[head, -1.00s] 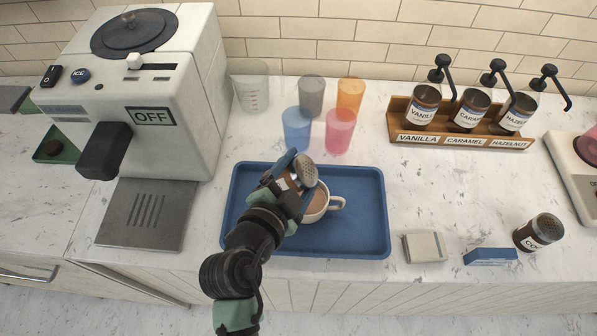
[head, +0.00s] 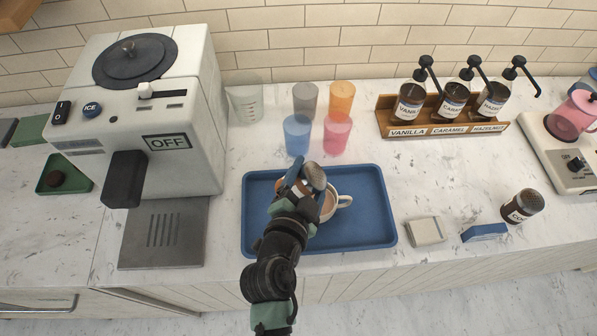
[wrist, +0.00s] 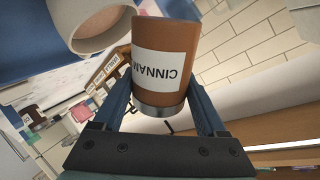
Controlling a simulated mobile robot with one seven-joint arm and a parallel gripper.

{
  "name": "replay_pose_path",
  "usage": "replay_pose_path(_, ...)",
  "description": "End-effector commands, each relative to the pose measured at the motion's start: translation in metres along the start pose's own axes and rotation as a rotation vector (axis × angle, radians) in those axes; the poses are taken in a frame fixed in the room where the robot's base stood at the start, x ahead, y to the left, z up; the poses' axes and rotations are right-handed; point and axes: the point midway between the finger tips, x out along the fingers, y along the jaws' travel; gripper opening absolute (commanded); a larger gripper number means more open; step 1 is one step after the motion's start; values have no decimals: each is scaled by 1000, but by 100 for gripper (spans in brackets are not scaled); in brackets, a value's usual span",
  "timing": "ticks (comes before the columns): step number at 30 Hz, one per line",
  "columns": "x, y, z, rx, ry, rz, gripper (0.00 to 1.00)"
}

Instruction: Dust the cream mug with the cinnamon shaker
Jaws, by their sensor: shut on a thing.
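The cinnamon shaker (head: 314,177) has a perforated metal lid and a brown body. In the wrist view the shaker (wrist: 172,58) shows a white label reading "CINNAM", upside down in the picture. My gripper (head: 298,187) is shut around its body, with blue fingers on either side in the wrist view (wrist: 162,95). The shaker is held tilted above the left side of the cream mug (head: 344,201). The mug stands upright on the blue tray (head: 375,228) and holds a brown drink. My gripper and the shaker hide the mug's left part. No falling powder is visible.
Several coloured cups (head: 297,134) stand behind the tray. A syrup rack (head: 445,131) is at the back right. A cloth block (head: 426,231), a blue block (head: 484,233) and a second shaker (head: 522,205) are right of the tray.

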Motion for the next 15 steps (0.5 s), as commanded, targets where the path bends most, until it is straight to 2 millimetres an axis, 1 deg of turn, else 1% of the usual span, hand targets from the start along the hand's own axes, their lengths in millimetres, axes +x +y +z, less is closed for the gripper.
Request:
replay_pose_path(3,-4,-8,1,-71,40,-6,12)
replay_pose_path(15,-24,-44,-9,-403,226,-3,12)
